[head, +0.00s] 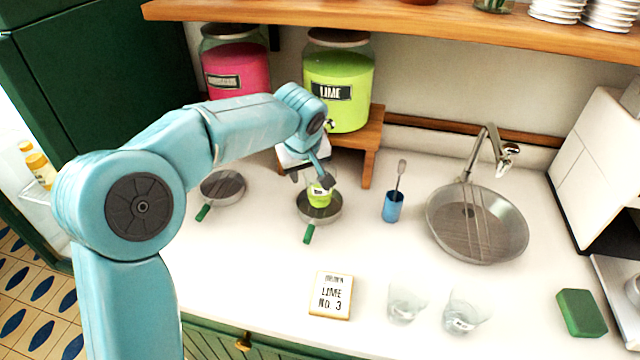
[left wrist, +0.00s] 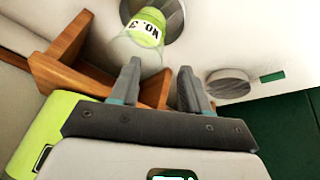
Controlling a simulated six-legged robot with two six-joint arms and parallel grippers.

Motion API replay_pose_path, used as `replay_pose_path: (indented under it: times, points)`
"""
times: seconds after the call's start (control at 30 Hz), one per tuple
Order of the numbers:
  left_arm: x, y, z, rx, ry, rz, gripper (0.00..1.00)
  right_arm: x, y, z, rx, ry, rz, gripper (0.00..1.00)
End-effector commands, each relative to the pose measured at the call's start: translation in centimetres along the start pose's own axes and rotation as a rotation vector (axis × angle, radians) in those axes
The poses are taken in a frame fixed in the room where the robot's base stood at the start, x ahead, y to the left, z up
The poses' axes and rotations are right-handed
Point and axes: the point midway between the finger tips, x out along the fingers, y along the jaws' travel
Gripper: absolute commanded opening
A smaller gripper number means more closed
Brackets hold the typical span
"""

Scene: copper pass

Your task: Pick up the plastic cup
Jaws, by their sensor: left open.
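A clear plastic cup with a lime-green lower part (head: 319,198) stands on a round metal drip tray with a green handle (head: 308,238), below the lime dispenser. In the left wrist view the cup (left wrist: 148,28) shows a white "NO. 3" label and lies just beyond the fingertips. My left gripper (head: 313,178) is open and close to the cup, partly covering it in the head view. In the left wrist view its two fingers (left wrist: 161,80) stand apart with nothing held; contact with the cup cannot be told. My right gripper is not in view.
The lime dispenser (head: 338,92) stands on a wooden stand (head: 372,150), beside a pink one (head: 236,70). A second round tray (head: 222,186) lies left. A blue holder (head: 393,208), sink (head: 478,228), two clear cups (head: 405,303) and an order card (head: 331,296) are on the counter.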

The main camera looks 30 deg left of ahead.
Motion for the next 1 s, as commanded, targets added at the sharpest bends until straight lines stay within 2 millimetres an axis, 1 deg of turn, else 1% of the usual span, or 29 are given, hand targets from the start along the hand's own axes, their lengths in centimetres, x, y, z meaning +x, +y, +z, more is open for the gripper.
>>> replay_pose_path:
  times: [0.03, 0.1, 0.2, 0.37, 0.6, 0.73, 0.93, 0.97, 1.0]
  points:
    - [1.0, 0.0, 0.0, 0.002, -0.003, -0.003, 0.46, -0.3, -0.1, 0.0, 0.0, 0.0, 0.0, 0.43]
    - [2.3, -0.1, 0.0, 0.002, -0.002, -0.003, 0.46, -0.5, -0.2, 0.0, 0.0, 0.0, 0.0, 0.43]
    - [3.6, 0.0, 0.0, 0.001, -0.001, -0.001, 0.46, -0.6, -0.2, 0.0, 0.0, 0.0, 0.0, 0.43]
    - [4.9, 0.0, -0.1, 0.001, -0.001, -0.001, 0.46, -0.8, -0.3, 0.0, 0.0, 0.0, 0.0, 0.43]
    - [8.8, 0.1, -0.2, 0.002, -0.001, 0.0, 0.46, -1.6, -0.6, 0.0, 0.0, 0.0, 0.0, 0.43]
    - [9.8, 0.2, -0.3, 0.0, 0.0, 0.001, 0.46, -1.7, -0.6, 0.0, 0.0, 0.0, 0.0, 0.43]
    - [9.9, 0.2, -0.3, 0.0, 0.001, 0.002, 0.46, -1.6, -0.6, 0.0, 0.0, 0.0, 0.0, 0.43]
    - [9.9, 0.2, -0.3, 0.001, 0.001, 0.002, 0.4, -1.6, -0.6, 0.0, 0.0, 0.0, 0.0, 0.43]
    - [9.9, 0.2, -0.3, 0.001, 0.001, 0.002, 0.27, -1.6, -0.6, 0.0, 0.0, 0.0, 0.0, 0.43]
